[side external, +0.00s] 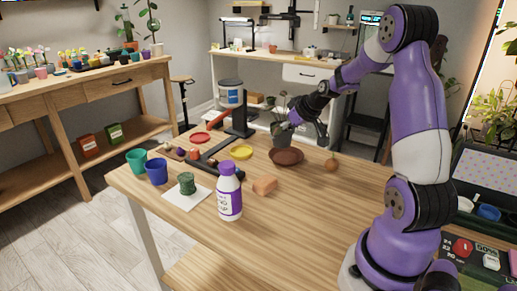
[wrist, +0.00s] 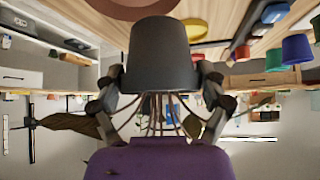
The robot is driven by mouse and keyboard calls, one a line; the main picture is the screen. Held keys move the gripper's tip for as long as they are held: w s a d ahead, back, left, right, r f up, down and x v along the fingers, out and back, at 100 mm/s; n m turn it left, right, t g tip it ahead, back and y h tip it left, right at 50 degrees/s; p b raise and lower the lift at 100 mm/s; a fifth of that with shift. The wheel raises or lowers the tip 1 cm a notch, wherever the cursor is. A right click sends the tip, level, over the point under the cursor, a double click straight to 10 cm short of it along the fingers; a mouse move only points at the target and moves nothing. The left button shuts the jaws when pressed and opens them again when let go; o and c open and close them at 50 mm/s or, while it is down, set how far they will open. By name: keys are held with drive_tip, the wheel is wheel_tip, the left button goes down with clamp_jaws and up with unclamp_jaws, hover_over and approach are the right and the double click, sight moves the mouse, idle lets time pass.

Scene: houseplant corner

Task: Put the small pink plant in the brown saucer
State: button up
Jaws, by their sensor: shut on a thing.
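My gripper (side external: 298,122) is shut on a dark grey plant pot (side external: 282,138), its fingers on either side of the pot in the wrist view (wrist: 160,60). Thin stems and a few dull brown-green leaves (wrist: 70,124) come from the pot; I see no pink on it. The brown saucer (side external: 286,157) lies on the table just below and in front of the pot in the side view. Part of the saucer (wrist: 130,8) shows past the pot's base in the wrist view. I cannot tell whether pot and saucer touch.
A brick-coloured block (side external: 264,186) and white bottle (side external: 229,200) stand nearer. The front right tabletop is clear.

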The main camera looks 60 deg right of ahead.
drive_tip(key=shift+s+d+f, duration=0.1)
drive_tip(key=shift+d+f, duration=0.3)
drive_tip(key=shift+d, duration=0.2)
drive_tip(key=shift+s+d+f, duration=0.1)
drive_tip(key=shift+d+f, duration=0.25)
drive_tip(key=shift+d, duration=0.25)
drive_tip(key=shift+d+f, duration=0.15)
drive_tip(key=shift+f, duration=1.9)
drive_tip(key=shift+f, duration=0.1)
drive_tip(key=o, duration=1.1)
drive_tip(key=shift+c, duration=0.2)
